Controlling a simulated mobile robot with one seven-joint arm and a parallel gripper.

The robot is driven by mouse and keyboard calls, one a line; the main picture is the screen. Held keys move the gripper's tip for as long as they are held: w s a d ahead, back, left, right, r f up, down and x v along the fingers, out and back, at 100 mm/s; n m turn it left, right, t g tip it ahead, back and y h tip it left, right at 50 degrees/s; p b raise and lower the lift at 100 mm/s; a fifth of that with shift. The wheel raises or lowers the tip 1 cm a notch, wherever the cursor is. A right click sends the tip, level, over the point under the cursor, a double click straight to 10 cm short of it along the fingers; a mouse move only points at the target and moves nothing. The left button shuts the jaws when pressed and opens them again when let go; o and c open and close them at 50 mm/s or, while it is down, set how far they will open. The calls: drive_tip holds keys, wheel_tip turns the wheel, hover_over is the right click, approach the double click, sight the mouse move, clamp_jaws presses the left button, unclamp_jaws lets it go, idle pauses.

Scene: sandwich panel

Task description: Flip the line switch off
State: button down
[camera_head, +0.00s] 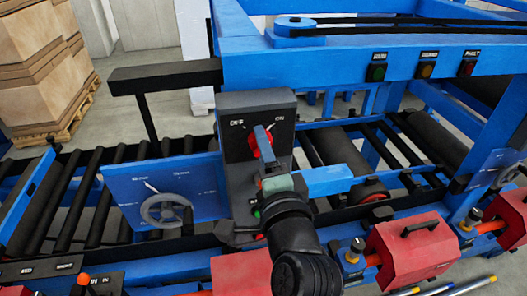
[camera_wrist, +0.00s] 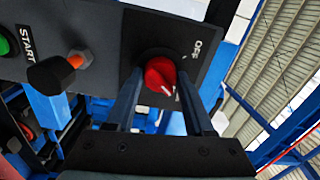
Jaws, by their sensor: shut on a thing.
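The line switch is a red rotary knob (camera_head: 254,151) on the dark upright control box (camera_head: 230,180), with OFF lettered at its upper left and ON at its upper right in the head view. In the wrist view the red knob (camera_wrist: 157,76) sits between the two blue fingers of my gripper (camera_wrist: 160,90), which is shut on it. A white mark on the knob points to the lower right there, away from the OFF label (camera_wrist: 195,48). The ON label is not visible in the wrist view. In the head view my gripper (camera_head: 262,143) partly covers the knob.
A blue dial panel with a handwheel (camera_head: 165,210) stands left of the box. Red housings (camera_head: 412,248) are at the right.

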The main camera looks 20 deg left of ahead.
drive_tip(key=shift+f+n+b, duration=0.15)
drive_tip(key=shift+n+b, duration=5.7)
drive_tip(key=shift+n, duration=2.35)
drive_tip(key=shift+c, duration=1.4)
unclamp_jaws()
drive_tip(key=shift+s, duration=0.1)
